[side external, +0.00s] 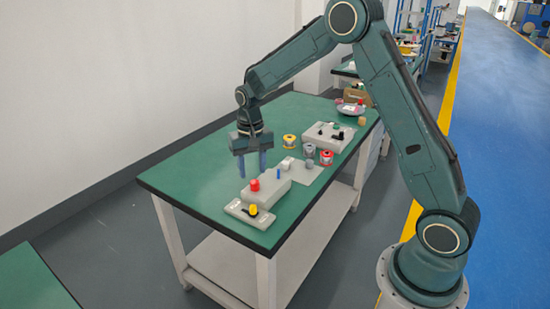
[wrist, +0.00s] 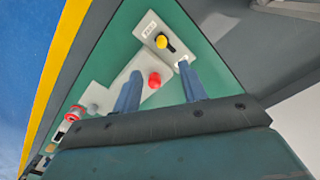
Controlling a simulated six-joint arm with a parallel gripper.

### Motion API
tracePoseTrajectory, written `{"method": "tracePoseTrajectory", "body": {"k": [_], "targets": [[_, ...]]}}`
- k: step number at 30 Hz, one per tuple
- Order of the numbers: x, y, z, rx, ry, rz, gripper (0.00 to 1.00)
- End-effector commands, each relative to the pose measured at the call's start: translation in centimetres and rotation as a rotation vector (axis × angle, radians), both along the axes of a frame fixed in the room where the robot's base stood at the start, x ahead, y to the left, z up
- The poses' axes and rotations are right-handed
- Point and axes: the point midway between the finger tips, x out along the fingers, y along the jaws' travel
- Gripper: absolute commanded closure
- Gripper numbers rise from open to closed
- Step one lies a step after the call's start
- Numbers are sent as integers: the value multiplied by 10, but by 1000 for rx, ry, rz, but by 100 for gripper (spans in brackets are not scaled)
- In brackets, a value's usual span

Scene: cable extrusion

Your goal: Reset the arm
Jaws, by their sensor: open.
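My gripper (side external: 252,166) hangs over the green table (side external: 190,185), with its two blue fingers pointing down, apart and empty. The fingers also show in the wrist view (wrist: 160,90), with a gap between them. In the side view my gripper is behind and left of a grey box with a red button (side external: 254,185). In the wrist view the red button (wrist: 154,80) appears between the fingers, farther off. A small panel with a yellow knob (side external: 252,209) lies at the near table end; this knob also shows in the wrist view (wrist: 161,41).
Several spools, including a yellow one (side external: 289,141) and a red one (side external: 326,157), stand mid-table. The table's left side is clear. A white wall (side external: 100,90) stands behind.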

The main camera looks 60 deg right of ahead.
Motion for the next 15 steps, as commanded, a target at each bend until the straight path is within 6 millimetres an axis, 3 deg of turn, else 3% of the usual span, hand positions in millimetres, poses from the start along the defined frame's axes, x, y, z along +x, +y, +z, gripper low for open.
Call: {"method": "tracePoseTrajectory", "body": {"k": [8,15], "targets": [[-18,11,42,-9,-49,56,58],[-51,25,91,-22,-115,134,58]]}}
